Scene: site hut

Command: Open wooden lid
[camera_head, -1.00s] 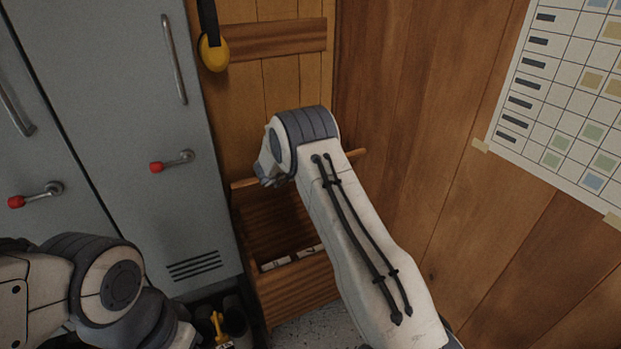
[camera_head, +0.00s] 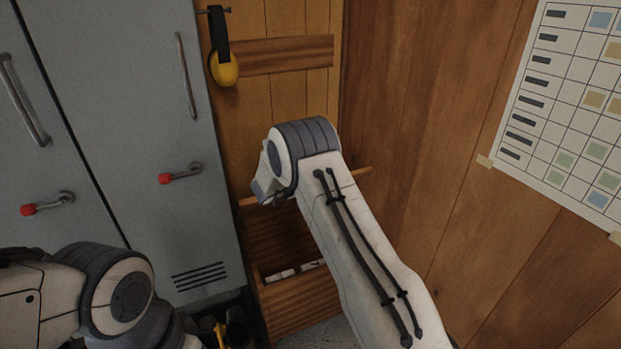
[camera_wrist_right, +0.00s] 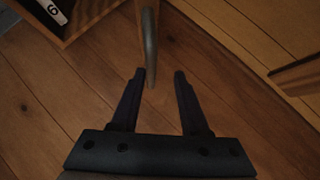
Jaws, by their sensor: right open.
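A brown wooden box (camera_head: 300,306) stands in the corner in the head view, its inside visible with pale items (camera_head: 291,272) in it. The wooden lid (camera_head: 354,178) is raised; its edge shows either side of my right arm, which hides the middle. In the right wrist view, my right gripper (camera_wrist_right: 158,76) is open. A narrow wooden edge, seemingly the lid (camera_wrist_right: 149,42), reaches down between its fingertips, nearer the left one; I cannot tell whether they touch.
Grey lockers (camera_head: 120,130) with red-tipped handles stand left of the box. Yellow ear defenders (camera_head: 223,69) hang on the wall above it. A wood-panelled wall with a chart (camera_head: 575,120) closes off the right. Dark items lie on the floor by the lockers.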

